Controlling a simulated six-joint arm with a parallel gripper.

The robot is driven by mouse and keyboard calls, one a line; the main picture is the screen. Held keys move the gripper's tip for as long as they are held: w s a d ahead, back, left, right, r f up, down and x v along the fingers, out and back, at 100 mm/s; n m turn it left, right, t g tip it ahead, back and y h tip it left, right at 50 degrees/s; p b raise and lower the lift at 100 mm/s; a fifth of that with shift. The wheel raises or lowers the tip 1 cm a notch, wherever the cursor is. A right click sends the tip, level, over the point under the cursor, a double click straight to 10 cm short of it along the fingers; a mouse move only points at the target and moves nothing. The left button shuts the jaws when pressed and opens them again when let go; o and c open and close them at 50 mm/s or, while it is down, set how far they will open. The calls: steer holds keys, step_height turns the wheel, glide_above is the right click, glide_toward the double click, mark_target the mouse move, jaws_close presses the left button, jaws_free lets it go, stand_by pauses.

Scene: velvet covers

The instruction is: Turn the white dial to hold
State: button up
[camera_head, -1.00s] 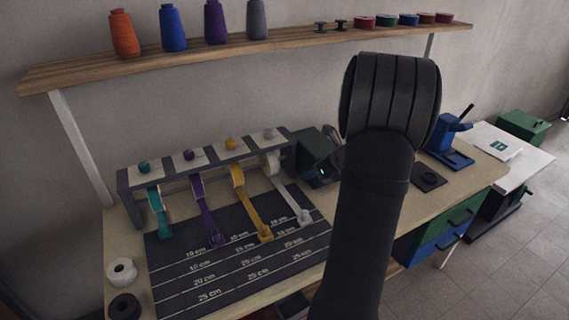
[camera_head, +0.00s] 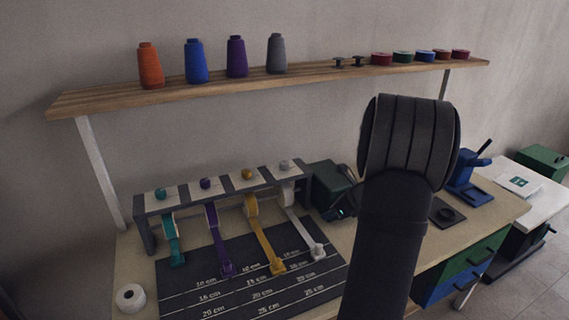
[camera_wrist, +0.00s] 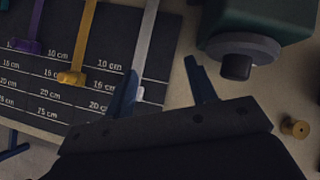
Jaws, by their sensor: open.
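The white dial (camera_head: 284,165) is a small knob on a pale plate at the right end of the ribbon rack (camera_head: 151,235), in the head view. Teal (camera_head: 160,194), purple (camera_head: 205,184) and yellow (camera_head: 246,174) knobs sit to its left. The white ribbon (camera_head: 303,229) runs from below the white dial onto the dark measuring mat (camera_head: 215,292). My gripper (camera_wrist: 161,84) is open and empty in the wrist view, over the bench near the white ribbon (camera_wrist: 146,45). The white dial is outside the wrist view. Any marking around it is too small to read.
A dark green machine (camera_head: 331,184) stands right of the rack, close to my arm; it also shows in the wrist view (camera_wrist: 270,18). A wooden shelf (camera_head: 200,91) with thread cones runs above the rack. A white roll (camera_head: 130,297) lies at the bench's left.

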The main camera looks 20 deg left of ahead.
mark_target(287, 165)
steer(key=w+d+f+n+t+h, duration=0.2)
steer(key=w+d+f+n+h, duration=0.25)
steer(key=d, duration=0.25)
steer(key=w+d+r+n+t+h, duration=0.2)
steer(key=w+r+n+t, duration=0.3)
steer(key=n, duration=0.4)
steer(key=s+a+r+n+y, duration=0.2)
steer(key=s+a+n+y, duration=0.2)
steer(key=a+n+y, duration=0.4)
steer(key=s+a+r+n+y, duration=0.2)
steer(key=s+a+n+y, duration=0.3)
steer(key=a+n, duration=0.5)
steer(key=shift+n+y, duration=0.35)
steer(key=x, duration=0.5)
steer(key=w+x, duration=0.1)
steer(key=x, duration=0.5)
steer(key=d+x, duration=0.1)
steer(key=x, duration=0.5)
steer(key=shift+w+d+r, duration=0.1)
steer(key=shift+w+r, duration=0.2)
steer(key=c, duration=1)
steer(key=shift+o, duration=0.2)
